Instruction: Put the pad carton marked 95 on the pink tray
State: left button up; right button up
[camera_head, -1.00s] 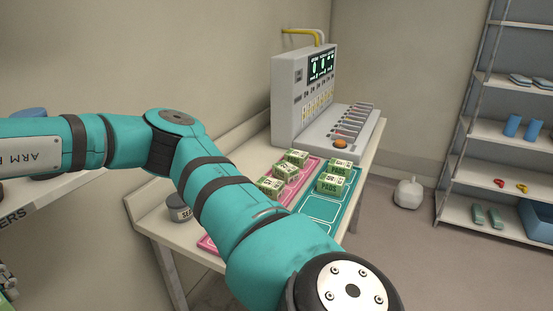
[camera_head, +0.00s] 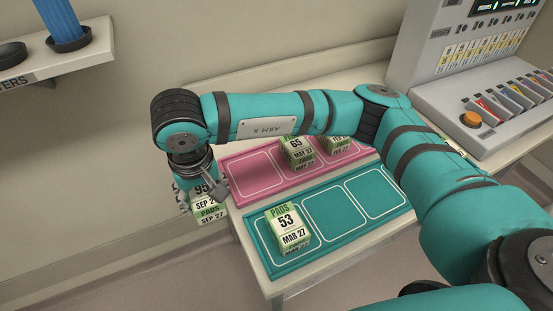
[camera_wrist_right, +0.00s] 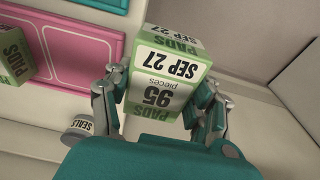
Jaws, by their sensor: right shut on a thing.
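The pad carton marked 95 (camera_head: 210,214), green and white with SEP 27 on it, is in my right gripper (camera_head: 199,193). It also shows in the right wrist view (camera_wrist_right: 165,88), with a finger against each side. In the head view it hangs just left of the pink tray (camera_head: 253,173), at the table's left end. The tray's left part is bare. A carton marked 65 (camera_head: 297,151) stands farther right on it, and another carton (camera_head: 341,144) is partly hidden by my right arm. My left gripper is not in view.
A teal tray (camera_head: 335,213) lies in front of the pink one, with a carton marked 53 (camera_head: 287,229) at its left end. A grey machine (camera_head: 470,70) stands at the back right. A SEALS jar (camera_wrist_right: 87,125) shows in the right wrist view. A wall shelf (camera_head: 60,65) is at left.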

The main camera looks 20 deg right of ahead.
jog(key=w+d, duration=0.1)
jog(key=d, duration=0.1)
jog(key=w+d+p, duration=0.2)
jog(key=d, duration=0.1)
jog(key=shift+w+d, duration=0.35)
jog(key=p, duration=0.3)
send_over(253, 172)
jog(key=shift+s+a+f, duration=0.25)
jog(key=shift+s+f, duration=0.1)
jog(key=shift+f, duration=0.15)
jog(key=shift+w+d, duration=0.15)
jog(key=shift+d, duration=0.1)
jog(key=shift+f, duration=0.6)
notch_tip(253, 172, down, 2)
jog(key=shift+f+p, duration=0.1)
jog(key=shift+p, duration=0.7)
jog(key=shift+f, duration=0.2)
jog(key=shift+f+b, duration=0.2)
jog(key=shift+b, duration=0.25)
jog(key=o, duration=1.4)
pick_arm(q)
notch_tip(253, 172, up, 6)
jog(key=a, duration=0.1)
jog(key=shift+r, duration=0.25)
pick_arm(e)
jog(key=shift+o, duration=0.2)
jog(key=shift+r, duration=0.1)
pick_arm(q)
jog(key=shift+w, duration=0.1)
